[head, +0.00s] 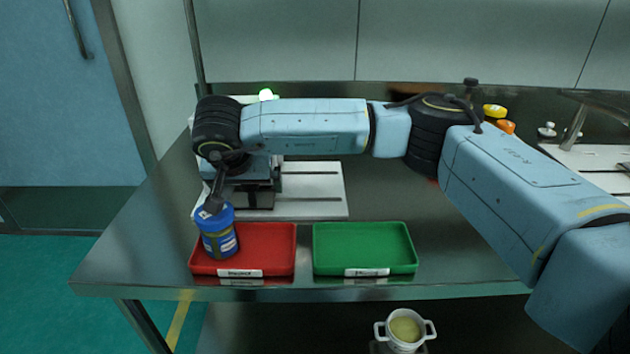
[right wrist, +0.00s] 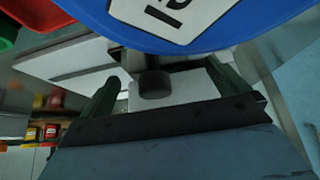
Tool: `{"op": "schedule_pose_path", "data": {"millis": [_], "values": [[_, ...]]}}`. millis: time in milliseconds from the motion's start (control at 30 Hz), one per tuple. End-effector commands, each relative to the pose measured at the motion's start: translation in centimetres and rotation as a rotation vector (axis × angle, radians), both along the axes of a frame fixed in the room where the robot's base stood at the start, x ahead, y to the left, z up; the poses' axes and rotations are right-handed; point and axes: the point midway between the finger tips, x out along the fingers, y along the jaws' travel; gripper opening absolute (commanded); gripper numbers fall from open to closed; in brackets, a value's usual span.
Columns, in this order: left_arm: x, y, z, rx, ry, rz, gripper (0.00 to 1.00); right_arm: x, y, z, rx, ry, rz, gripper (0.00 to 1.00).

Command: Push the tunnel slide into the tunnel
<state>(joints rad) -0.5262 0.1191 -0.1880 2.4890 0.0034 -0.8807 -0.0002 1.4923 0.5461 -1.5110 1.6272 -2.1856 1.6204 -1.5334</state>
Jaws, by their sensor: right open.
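My right arm reaches across the table from the right. Its gripper (head: 212,203) points down at the far left, just over a blue jar (head: 219,244), overlapping its lid in the head view. The right wrist view shows the gripper (right wrist: 163,88) with its fingers apart and a dark round knob showing between them. A blue lid with a white label (right wrist: 180,15) fills the top of that view. A machine with a white base plate (head: 318,188) and dark rails stands behind the trays, partly hidden by my arm. I cannot tell the slide from the tunnel. My left gripper is not in view.
The jar stands in a red tray (head: 274,240). An empty green tray (head: 363,244) lies to its right. A white two-handled pot (head: 404,329) sits below the table's front edge. Yellow and orange items (head: 496,111) are at the back right.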

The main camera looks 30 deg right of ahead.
Motion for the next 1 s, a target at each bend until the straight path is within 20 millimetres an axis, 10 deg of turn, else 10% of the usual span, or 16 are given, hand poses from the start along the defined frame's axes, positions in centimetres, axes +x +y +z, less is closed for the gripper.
{"op": "schedule_pose_path", "data": {"millis": [1000], "values": [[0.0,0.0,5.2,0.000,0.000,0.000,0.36,-3.8,2.4,7.5,0.000,-0.001,0.001,1.00]]}}
